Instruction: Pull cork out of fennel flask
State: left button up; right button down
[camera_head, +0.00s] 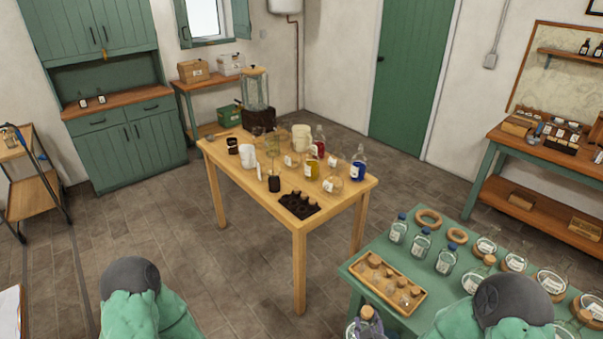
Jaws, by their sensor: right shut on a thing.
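A flask (376,332) with a cork (367,312) in its top shows at the bottom edge, beside the front left edge of the green table (345,272). My right gripper (366,328) is there, shut on this flask below the cork; the lower part is cut off by the picture edge. The flask's label is not readable, so I cannot tell if it is the fennel one. My left gripper is out of view; only part of my left arm shows at the bottom left.
The green table holds a wooden tray (372,284) with small corked jars, several blue-capped bottles (421,243), cork rings (429,218) and round flasks (551,282). A wooden table (325,205) with jars and bottles stands mid-room. The floor (220,260) left of it is clear.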

jog(key=shift+s+a+f+n+y, duration=0.15)
jog(key=shift+s+a+n+y, duration=0.15)
jog(key=shift+n+y, duration=0.15)
jog(key=w+a+n+g+y, duration=0.1)
jog(key=w+a+n+y, duration=0.2)
jog(key=a, duration=0.4)
jog(key=w+a+r+n+g+y, duration=0.1)
jog(key=w+a+n+y, duration=0.2)
jog(key=a, duration=0.4)
jog(key=shift+w+n+g+y, duration=0.4)
jog(key=shift+n+y, duration=0.45)
jog(key=shift+y, duration=0.3)
jog(key=shift+a+r, duration=0.1)
